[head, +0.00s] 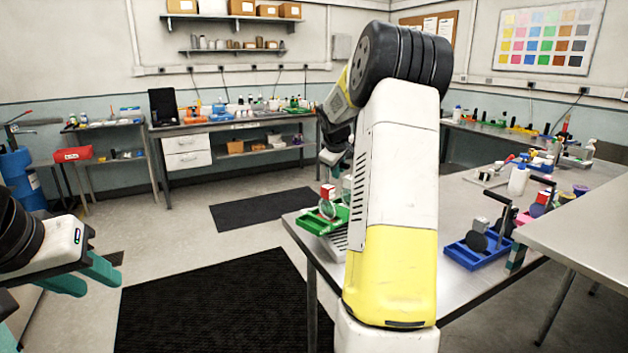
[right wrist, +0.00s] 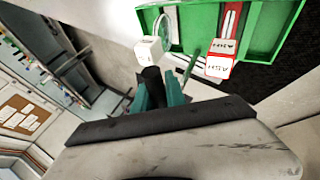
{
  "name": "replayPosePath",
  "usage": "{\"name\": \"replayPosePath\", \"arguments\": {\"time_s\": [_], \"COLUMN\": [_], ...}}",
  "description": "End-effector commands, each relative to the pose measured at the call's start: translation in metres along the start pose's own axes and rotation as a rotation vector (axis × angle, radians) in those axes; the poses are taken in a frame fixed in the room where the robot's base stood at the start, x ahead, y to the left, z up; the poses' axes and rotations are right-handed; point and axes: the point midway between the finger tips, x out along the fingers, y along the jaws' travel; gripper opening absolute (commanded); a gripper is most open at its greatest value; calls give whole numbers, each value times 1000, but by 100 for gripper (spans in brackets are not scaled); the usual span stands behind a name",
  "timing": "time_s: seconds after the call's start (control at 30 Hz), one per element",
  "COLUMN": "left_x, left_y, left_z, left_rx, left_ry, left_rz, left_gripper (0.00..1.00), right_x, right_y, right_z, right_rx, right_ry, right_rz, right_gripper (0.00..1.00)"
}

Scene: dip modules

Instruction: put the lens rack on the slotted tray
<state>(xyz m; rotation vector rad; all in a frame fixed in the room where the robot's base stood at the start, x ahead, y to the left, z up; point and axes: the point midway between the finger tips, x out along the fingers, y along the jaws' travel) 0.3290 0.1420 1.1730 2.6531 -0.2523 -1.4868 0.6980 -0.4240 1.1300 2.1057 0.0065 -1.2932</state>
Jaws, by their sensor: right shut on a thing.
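The lens rack is a green tray (head: 313,222) carrying a round lens (head: 327,209) and a red-and-white box (head: 327,192), at the table's near left corner. It also shows in the right wrist view (right wrist: 287,32). My right gripper (right wrist: 160,92) is shut on the rack's black upright handle (right wrist: 153,76). In the head view my right arm hides much of that gripper and the rack's right side. A pale slotted surface, seemingly the slotted tray (head: 337,241), shows just below the rack; I cannot tell whether they touch. My left gripper (head: 88,281) is open and empty at the far left.
A blue rack (head: 472,257) with a dark disc and black handle stands on the same table (head: 463,293), right of my arm. A pink rack (head: 524,217), a white bottle (head: 518,180) and other items lie behind it. Another steel table edge is at the right.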

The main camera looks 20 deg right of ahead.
Motion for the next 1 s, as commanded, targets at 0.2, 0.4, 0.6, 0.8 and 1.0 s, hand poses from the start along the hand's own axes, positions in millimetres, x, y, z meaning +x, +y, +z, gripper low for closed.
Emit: {"name": "replayPosePath", "arguments": {"time_s": [0.2, 0.4, 0.6, 0.8, 1.0], "left_x": [0, 0, 0, 0, 0], "left_y": [0, 0, 0, 0, 0], "left_z": [0, 0, 0, 0, 0], "left_rx": [0, 0, 0, 0, 0], "left_ry": [0, 0, 0, 0, 0], "left_rz": [0, 0, 0, 0, 0], "left_gripper": [36, 36, 36, 36, 36], "right_x": [19, 24, 25, 27, 27], "right_y": [-14, -18, -18, -20, -20], "right_z": [8, 9, 10, 11, 11], "right_rx": [-3, -1, -1, -1, -1], "right_ry": [-2, 1, 0, -2, -2], "right_rz": [-3, 0, -1, -2, -2], "right_gripper": [0, 0, 0, 38, 38]}}
